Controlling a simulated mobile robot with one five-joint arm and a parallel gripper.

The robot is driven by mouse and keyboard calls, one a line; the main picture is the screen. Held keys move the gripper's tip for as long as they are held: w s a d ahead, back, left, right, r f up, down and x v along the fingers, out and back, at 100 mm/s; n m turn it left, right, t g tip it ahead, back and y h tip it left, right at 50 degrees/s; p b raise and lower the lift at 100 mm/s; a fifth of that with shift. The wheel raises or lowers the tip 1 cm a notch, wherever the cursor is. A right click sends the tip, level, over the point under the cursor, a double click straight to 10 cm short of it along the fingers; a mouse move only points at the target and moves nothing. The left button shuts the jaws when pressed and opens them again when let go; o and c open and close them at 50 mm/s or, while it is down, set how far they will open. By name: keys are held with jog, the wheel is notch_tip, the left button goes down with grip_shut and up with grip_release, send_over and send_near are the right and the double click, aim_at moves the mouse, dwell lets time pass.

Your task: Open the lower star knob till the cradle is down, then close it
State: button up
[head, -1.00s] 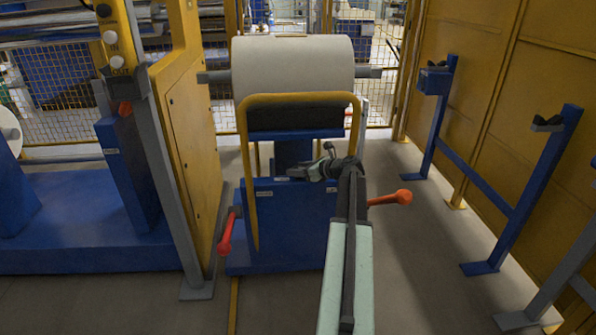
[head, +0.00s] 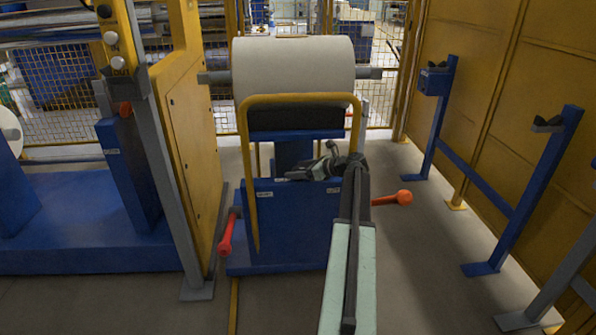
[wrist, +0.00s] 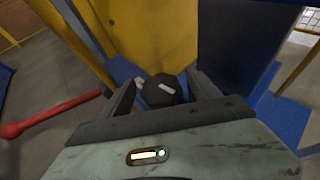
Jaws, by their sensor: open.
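A black star knob (wrist: 161,91) with a pale mark on its face shows in the wrist view, between the two fingers of my gripper (wrist: 160,80). The fingers are open on both sides of it; I cannot tell whether they touch it. In the head view my gripper (head: 300,176) is at the top of the blue trolley body (head: 295,225) and the knob cannot be made out. The dark cradle (head: 295,118) is up above the blue column, with a large pale roll (head: 293,66) resting on it.
A yellow hoop handle (head: 247,150) stands before the cradle. Red-ended levers stick out left (head: 226,236) and right (head: 404,197) of the trolley. A yellow machine panel (head: 188,130) is close on the left, blue stands (head: 540,190) on the right. The floor between is clear.

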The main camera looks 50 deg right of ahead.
aim_at(298, 169)
notch_tip(298, 169, up, 5)
jog(key=p, duration=0.5)
jog(key=s+a, duration=1)
jog(key=s, duration=0.2)
jog(key=shift+s+a, duration=0.15)
jog(key=shift+a, duration=0.05)
